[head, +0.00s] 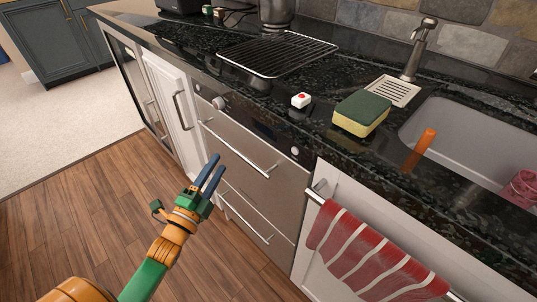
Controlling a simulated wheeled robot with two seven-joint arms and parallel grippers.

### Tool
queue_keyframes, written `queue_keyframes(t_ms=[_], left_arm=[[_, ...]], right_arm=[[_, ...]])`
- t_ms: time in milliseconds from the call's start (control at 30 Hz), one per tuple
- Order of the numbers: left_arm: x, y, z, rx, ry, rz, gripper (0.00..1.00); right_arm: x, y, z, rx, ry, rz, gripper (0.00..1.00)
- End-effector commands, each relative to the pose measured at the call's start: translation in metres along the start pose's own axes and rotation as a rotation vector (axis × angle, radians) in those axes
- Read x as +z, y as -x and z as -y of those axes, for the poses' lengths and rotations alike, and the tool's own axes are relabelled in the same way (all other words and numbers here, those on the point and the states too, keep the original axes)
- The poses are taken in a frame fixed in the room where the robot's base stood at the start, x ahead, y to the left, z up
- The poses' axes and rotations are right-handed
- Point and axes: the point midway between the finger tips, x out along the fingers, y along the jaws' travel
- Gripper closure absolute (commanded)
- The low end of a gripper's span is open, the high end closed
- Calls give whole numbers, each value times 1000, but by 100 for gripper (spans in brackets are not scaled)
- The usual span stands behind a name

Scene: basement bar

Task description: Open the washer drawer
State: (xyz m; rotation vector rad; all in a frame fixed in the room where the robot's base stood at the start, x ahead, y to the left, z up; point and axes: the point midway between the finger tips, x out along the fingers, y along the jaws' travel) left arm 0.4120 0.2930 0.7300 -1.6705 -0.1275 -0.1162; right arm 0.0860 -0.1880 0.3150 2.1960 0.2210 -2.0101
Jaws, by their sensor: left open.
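The washer drawer unit is a stainless steel front with two drawers under a dark control strip (252,122). The upper drawer (225,135) has a long horizontal bar handle (238,150). The lower drawer (265,218) has a similar bar handle (246,217). Both drawers look closed flush with the front. My left gripper (215,167) is in front of the unit, just left of the upper handle in the picture. Its two blue fingers are parted and hold nothing. They look apart from the handle, though the depth gap is hard to judge. My right gripper is out of view.
A red striped towel (365,255) hangs on a bar right of the unit. A white cabinet (165,95) with a handle is to the left. The wood floor (90,205) is clear.

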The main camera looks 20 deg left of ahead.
Motion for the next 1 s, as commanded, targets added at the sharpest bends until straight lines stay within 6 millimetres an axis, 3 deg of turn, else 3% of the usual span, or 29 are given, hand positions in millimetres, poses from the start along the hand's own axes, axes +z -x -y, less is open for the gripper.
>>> queue_keyframes(t_ms=[133, 400, 700, 867, 900, 1000], left_arm=[[-3, -18, 12, -38, -32, -13, 55], [-3, -66, 12, -31, -28, -11, 55], [-3, -72, 11, -27, -27, -10, 55], [-3, -72, 11, -27, -27, -10, 96], [-3, -72, 11, -27, -27, -10, 100], [-3, -72, 11, -27, -26, -10, 100]], right_arm=[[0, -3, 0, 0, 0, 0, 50], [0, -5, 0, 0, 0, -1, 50], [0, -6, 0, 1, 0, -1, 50], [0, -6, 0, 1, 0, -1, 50], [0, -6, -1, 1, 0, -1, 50], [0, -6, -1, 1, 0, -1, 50]])
